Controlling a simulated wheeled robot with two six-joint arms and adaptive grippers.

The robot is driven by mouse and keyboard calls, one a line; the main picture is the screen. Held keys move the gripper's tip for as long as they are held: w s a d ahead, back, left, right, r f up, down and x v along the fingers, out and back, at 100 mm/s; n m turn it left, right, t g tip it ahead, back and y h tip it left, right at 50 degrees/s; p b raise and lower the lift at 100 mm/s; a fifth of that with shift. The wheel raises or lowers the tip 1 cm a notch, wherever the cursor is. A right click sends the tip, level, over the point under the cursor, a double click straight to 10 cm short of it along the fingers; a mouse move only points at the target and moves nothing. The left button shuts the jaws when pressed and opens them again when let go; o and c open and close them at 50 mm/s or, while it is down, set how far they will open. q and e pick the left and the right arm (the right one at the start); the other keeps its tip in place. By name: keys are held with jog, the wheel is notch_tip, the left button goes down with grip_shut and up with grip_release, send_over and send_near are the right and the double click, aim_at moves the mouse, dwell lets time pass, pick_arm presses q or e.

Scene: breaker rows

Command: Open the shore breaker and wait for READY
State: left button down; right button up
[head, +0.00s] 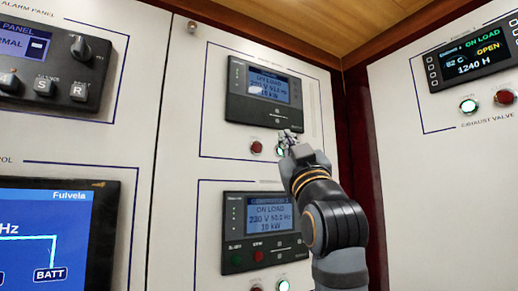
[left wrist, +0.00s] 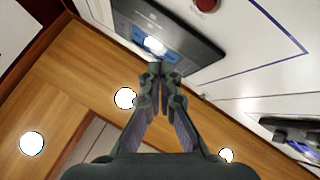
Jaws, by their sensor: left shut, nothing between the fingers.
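My left gripper (head: 289,136) is shut and empty, its tips over the round buttons below the upper display unit (head: 263,95). That unit reads ON LOAD; its heading is too small to read, so I cannot tell if it is the shore one. Its red button (head: 257,148) shows just left of the gripper. A pale green button (head: 281,150) is partly hidden behind the fingers; touch cannot be told. In the left wrist view the closed fingertips (left wrist: 161,70) are in front of a dark display unit (left wrist: 165,27), with a red button (left wrist: 207,4) above. My right gripper is out of view.
Below is a Generator 1 unit (head: 265,231), reading ON LOAD. An alarm panel (head: 55,55) and a blue screen (head: 55,235) are at left. A dark red corner post (head: 361,130) stands behind my arm.

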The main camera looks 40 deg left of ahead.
aim_at(257, 148)
pick_arm(q)
jog(key=shift+a, duration=0.1)
jog(key=shift+w+a+p, duration=0.4)
jog(key=shift+w+a, duration=0.15)
jog(key=shift+a, duration=0.8)
jog(key=shift+w+a+p, duration=0.45)
jog(key=shift+w+a, duration=0.15)
jog(key=shift+a, duration=0.7)
jog(key=shift+w+a+p, duration=0.4)
jog(key=shift+w+a, duration=0.15)
jog(key=shift+a, duration=0.8)
jog(key=shift+w+a, duration=0.15)
jog(key=shift+a, duration=0.3)
jog(key=shift+w+a, duration=0.15)
jog(key=shift+a, duration=0.2)
jog(key=shift+d, duration=0.1)
jog(key=shift+s+d+b, duration=0.3)
jog(key=shift+d+b, duration=0.1)
jog(key=shift+d, duration=0.3)
